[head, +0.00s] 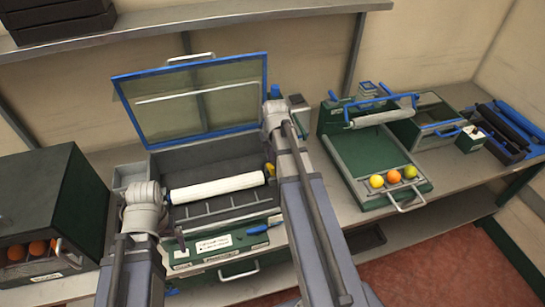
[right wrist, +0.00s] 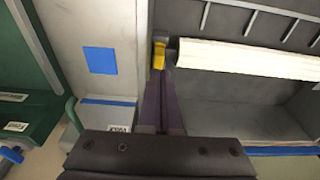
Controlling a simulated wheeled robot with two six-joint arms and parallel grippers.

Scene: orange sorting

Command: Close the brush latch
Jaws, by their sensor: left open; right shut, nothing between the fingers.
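The white brush roller (head: 215,188) lies across the open green machine (head: 215,245). A small yellow latch (head: 270,169) sits at the roller's right end, and it also shows in the right wrist view (right wrist: 158,55). My right gripper (right wrist: 162,76) is shut and empty, its fingertips right by the yellow latch; I cannot tell whether they touch. In the head view my right arm hides most of that gripper. My left gripper (head: 145,194) is open at the roller's left end, its fingers mostly hidden in the head view.
The machine's blue-framed lid (head: 190,98) stands open behind the roller. A green tray unit (head: 375,160) with several fruits stands to the right. A green cabinet (head: 45,195) with oranges stands at the left. A shelf (head: 170,28) runs above.

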